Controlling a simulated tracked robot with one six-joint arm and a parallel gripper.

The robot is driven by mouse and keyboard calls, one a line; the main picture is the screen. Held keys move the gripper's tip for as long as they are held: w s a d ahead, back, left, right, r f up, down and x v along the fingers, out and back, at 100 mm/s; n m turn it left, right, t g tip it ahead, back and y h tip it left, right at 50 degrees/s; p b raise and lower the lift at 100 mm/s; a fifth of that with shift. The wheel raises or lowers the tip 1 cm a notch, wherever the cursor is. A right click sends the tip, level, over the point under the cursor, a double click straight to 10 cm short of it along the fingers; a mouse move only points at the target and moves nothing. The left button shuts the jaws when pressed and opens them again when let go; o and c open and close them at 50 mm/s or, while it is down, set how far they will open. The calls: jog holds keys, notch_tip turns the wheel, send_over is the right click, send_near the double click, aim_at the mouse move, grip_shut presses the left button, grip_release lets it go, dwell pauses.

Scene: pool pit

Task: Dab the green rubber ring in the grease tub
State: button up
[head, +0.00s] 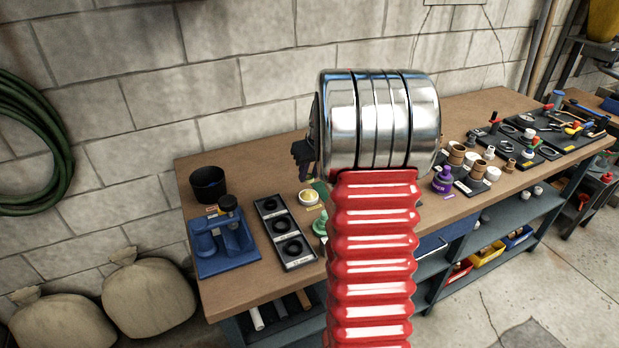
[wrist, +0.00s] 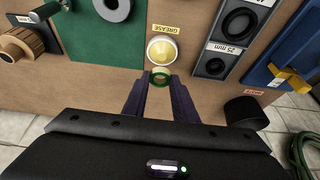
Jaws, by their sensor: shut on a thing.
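The green rubber ring (wrist: 159,79) is between the fingertips of my gripper (wrist: 159,85) in the wrist view, and the gripper is shut on it. The grease tub (wrist: 162,49) is a small round tub with pale yellow grease, just beyond the ring in that view, by a yellow GREASE label. The ring looks apart from the tub's rim in the picture; its height over the bench cannot be told. In the head view the tub (head: 309,196) sits on the bench, and my gripper (head: 302,156) is mostly hidden behind my arm.
On the wooden bench (head: 240,187) stand a black tray of black rings (head: 270,207), a blue fixture (head: 222,243) and a black cup (head: 208,184). A purple bottle (head: 443,180) and several fittings stand to the right.

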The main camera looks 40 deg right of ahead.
jog(key=shift+r, duration=1.1)
jog(key=shift+s, duration=0.1)
